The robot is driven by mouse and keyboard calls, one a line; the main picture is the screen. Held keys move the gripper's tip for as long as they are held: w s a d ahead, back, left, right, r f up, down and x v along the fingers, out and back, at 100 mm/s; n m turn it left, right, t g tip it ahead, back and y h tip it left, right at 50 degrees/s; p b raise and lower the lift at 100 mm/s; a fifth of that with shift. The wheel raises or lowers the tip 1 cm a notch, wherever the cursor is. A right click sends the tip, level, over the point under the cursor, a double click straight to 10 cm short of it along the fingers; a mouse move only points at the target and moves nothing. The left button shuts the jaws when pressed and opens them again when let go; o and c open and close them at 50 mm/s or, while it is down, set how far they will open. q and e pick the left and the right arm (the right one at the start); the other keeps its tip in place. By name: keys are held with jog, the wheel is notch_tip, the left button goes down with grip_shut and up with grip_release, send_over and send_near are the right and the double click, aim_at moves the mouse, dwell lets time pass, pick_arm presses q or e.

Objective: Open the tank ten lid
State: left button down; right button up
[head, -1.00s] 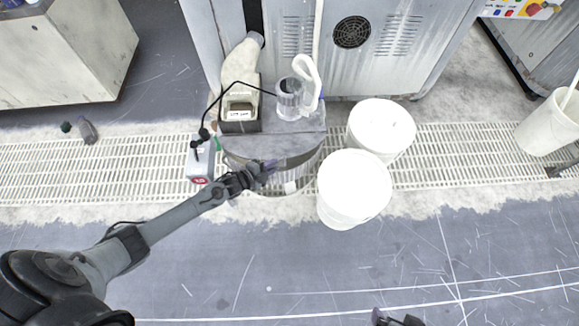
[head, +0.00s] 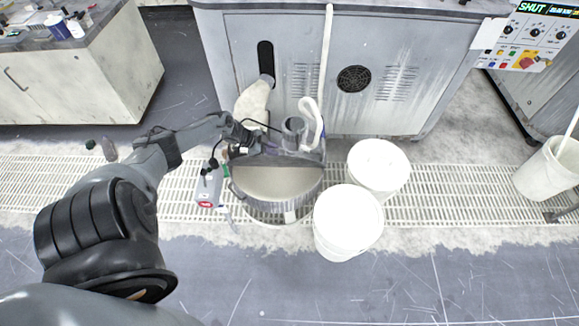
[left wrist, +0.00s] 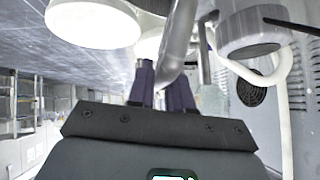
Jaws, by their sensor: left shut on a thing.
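The tank (head: 238,192) is a round grey vessel on the floor grating in the head view. Its front half stands uncovered and shows a pale, cloudy surface (head: 278,182) inside. The grey lid (head: 300,160) is raised at the back of the opening, seen almost edge-on. My left gripper (head: 252,146) is at the raised lid's left part, shut on it. In the left wrist view my left gripper's purple fingertips (left wrist: 161,78) close around a grey metal part of the lid (left wrist: 180,35). The exact grip is partly hidden. My right gripper is not in view.
Two white buckets (head: 378,168) (head: 347,222) stand right of the tank. A pump cylinder (head: 293,130) and a beige elbow duct (head: 254,102) stand behind, before a grey machine (head: 330,70).

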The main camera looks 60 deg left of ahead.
pick_arm(q)
jog(key=a+b, duration=0.1)
jog(key=w+a, duration=0.1)
jog(key=w+a+b, duration=0.1)
jog(key=shift+a+r+b, duration=0.35)
jog(key=shift+a, duration=0.05)
jog(key=c, duration=1.2)
grip_release()
jog(key=shift+o, duration=0.2)
